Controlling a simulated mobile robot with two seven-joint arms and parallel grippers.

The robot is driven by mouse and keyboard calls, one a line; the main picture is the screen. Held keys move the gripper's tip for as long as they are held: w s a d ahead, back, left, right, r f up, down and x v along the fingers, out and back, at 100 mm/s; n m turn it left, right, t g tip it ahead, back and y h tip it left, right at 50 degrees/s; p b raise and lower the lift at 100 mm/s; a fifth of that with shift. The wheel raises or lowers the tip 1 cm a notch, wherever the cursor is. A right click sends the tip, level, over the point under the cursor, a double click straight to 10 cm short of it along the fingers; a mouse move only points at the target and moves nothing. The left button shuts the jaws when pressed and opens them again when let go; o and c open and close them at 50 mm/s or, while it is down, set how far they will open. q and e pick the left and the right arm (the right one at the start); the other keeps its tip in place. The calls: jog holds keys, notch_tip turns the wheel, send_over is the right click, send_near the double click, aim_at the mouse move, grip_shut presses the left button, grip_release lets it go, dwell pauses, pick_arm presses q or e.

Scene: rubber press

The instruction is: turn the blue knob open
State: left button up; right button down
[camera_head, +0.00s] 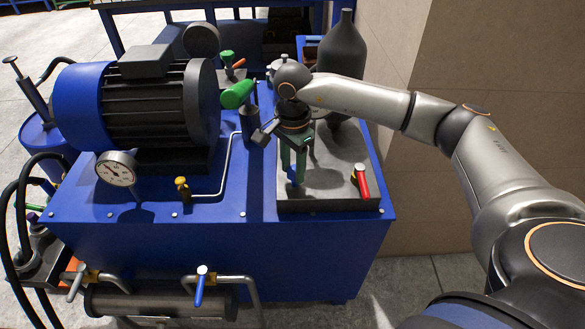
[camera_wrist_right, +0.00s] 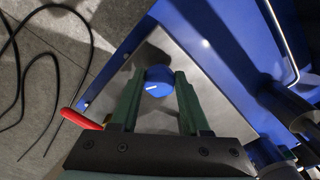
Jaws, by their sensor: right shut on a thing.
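The blue knob (camera_wrist_right: 158,80) is a small round blue cap with a short white mark, over a grey metal plate (camera_wrist_right: 205,60). In the head view only a bit of the knob (camera_head: 292,177) shows below the fingers. My right gripper (camera_wrist_right: 160,78) points down at it, one green finger on each side, and is shut on the knob. In the head view the right gripper (camera_head: 294,168) stands above the plate on the right part of the blue machine. My left gripper is not in view.
A red-handled lever (camera_head: 361,182) sits on the plate's right, close to the gripper. A dark gas bottle (camera_head: 341,55) stands behind. A motor (camera_head: 140,100), a gauge (camera_head: 116,169) and a green handle (camera_head: 237,94) lie to the left. A tan wall (camera_head: 480,60) is at right.

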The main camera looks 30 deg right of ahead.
aim_at(294, 172)
jog(key=n, duration=0.2)
jog(key=shift+n+b, duration=0.3)
jog(key=shift+n, duration=0.1)
jog(key=shift+s+n+b, duration=0.15)
jog(key=shift+n+b, duration=0.15)
jog(key=shift+n, duration=1.1)
jog(key=shift+c, duration=1.9)
grip_release()
notch_tip(294, 172, up, 13)
jog(key=p, duration=0.1)
jog(key=shift+f, duration=0.2)
